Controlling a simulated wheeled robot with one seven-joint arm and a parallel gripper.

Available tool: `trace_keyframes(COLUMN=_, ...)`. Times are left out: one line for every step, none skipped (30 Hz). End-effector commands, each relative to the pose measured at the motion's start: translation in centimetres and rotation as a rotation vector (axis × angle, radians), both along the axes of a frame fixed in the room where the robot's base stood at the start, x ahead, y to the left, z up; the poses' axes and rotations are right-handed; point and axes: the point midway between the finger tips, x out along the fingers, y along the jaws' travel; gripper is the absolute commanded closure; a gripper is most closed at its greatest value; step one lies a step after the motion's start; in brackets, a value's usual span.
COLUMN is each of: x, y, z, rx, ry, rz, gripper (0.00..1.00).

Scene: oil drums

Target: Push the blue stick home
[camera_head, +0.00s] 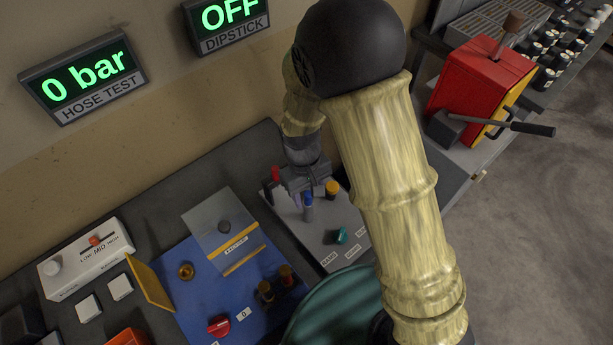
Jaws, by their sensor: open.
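The blue stick (308,201) stands upright on a grey panel (312,238) in the head view, just below my gripper in the picture. My gripper (303,190) is open and close to the blue stick. I cannot tell whether it touches the stick. How deep the stick sits is also not clear. A red stick (275,174) stands to the left of my gripper and a yellow-orange knob (332,188) to the right. A teal knob (341,236) is on the front part of the panel. A wall display reads OFF, DIPSTICK (231,17).
A blue panel (190,300) with knobs and an angled yellow flap (150,282) lies at left. A white switch box (85,258) stands further left. A teal drum (330,312) is in front. A red machine (480,85) with a lever is at right. Another display reads 0 bar (84,78).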

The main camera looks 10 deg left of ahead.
Motion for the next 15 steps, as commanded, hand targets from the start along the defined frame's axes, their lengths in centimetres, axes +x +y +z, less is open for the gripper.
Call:
trace_keyframes(x=0.1, y=0.1, z=0.3, rx=0.002, ry=-0.002, rz=0.0, gripper=0.55)
trace_keyframes(x=0.1, y=0.1, z=0.6, rx=0.003, ry=-0.003, rz=0.0, gripper=0.55)
trace_keyframes(x=0.2, y=0.2, z=1.0, rx=0.003, ry=-0.004, rz=0.001, gripper=0.55)
trace_keyframes(x=0.3, y=0.2, z=1.4, rx=0.003, ry=-0.004, rz=0.001, gripper=0.55)
trace_keyframes(x=0.3, y=0.3, z=1.8, rx=0.004, ry=-0.004, rz=0.001, gripper=0.55)
trace_keyframes(x=0.4, y=0.3, z=2.5, rx=0.003, ry=-0.004, rz=0.0, gripper=0.55)
trace_keyframes(x=0.4, y=0.4, z=3.0, rx=0.004, ry=-0.006, rz=0.0, gripper=0.55)
trace_keyframes(x=0.5, y=0.5, z=3.6, rx=0.004, ry=-0.006, rz=0.0, gripper=0.55)
trace_keyframes(x=0.6, y=0.6, z=4.4, rx=0.005, ry=-0.006, rz=0.0, gripper=0.55)
trace_keyframes(x=0.7, y=0.6, z=4.9, rx=0.005, ry=-0.006, rz=0.001, gripper=0.55)
trace_keyframes(x=0.7, y=0.6, z=5.6, rx=0.005, ry=-0.007, rz=0.001, gripper=0.55)
trace_keyframes(x=0.8, y=0.7, z=6.4, rx=0.004, ry=-0.006, rz=0.001, gripper=0.55)
trace_keyframes(x=0.9, y=0.8, z=6.9, rx=0.005, ry=-0.007, rz=0.001, gripper=0.55)
trace_keyframes(x=1.0, y=0.9, z=7.5, rx=0.005, ry=-0.007, rz=0.0, gripper=0.55)
trace_keyframes(x=1.0, y=0.9, z=8.3, rx=0.004, ry=-0.006, rz=0.0, gripper=0.55)
